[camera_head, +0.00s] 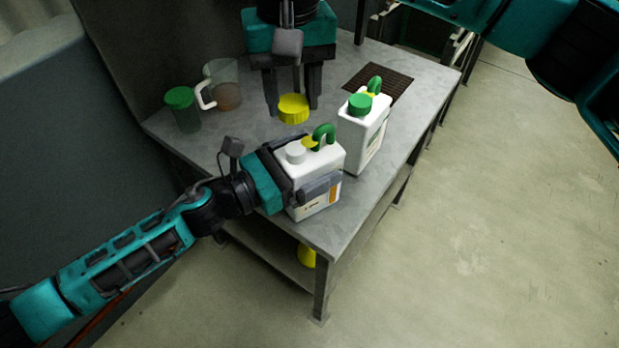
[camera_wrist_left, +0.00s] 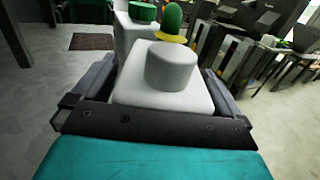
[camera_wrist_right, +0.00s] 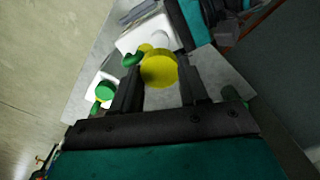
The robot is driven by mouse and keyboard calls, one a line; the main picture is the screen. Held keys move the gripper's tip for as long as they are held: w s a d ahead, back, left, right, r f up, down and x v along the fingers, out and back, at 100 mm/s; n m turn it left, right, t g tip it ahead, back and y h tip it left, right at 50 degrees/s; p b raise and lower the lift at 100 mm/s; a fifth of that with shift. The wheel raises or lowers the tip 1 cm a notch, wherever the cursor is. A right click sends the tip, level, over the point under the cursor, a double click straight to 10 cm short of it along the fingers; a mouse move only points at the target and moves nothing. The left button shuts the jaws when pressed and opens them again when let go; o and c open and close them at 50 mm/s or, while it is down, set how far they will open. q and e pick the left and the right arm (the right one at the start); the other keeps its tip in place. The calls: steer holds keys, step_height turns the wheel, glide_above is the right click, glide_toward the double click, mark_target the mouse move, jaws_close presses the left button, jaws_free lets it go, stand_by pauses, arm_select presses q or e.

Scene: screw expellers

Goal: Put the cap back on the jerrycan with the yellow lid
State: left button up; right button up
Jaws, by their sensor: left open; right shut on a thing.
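The near jerrycan (camera_head: 322,158) is white with a green handle and a bare white neck (camera_head: 296,151); it stands upright near the table's front corner. The neck also shows in the left wrist view (camera_wrist_left: 172,65). My left gripper (camera_head: 304,184) has its fingers on either side of this can's body, open; contact is hard to tell. The yellow cap (camera_head: 293,109) is between the finger ends of my right gripper (camera_head: 292,98), which is shut on it above the table, behind the neck in the head view. The cap also shows in the right wrist view (camera_wrist_right: 158,70).
A second white jerrycan (camera_head: 360,140) with a green cap (camera_head: 359,103) stands close by on the right. A green-lidded cup (camera_head: 183,108) and a clear jug (camera_head: 224,88) stand at the back left of the table (camera_head: 392,160). A dark grate (camera_head: 378,82) lies at the back right.

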arm_select(q)
steer(key=shift+c, duration=0.3)
steer(key=c, duration=1.3)
steer(key=shift+c, duration=0.3)
arm_select(e)
glide_above(295, 148)
steer(key=shift+f, duration=2.5)
steer(key=shift+f, duration=0.1)
steer(key=shift+f, duration=0.75)
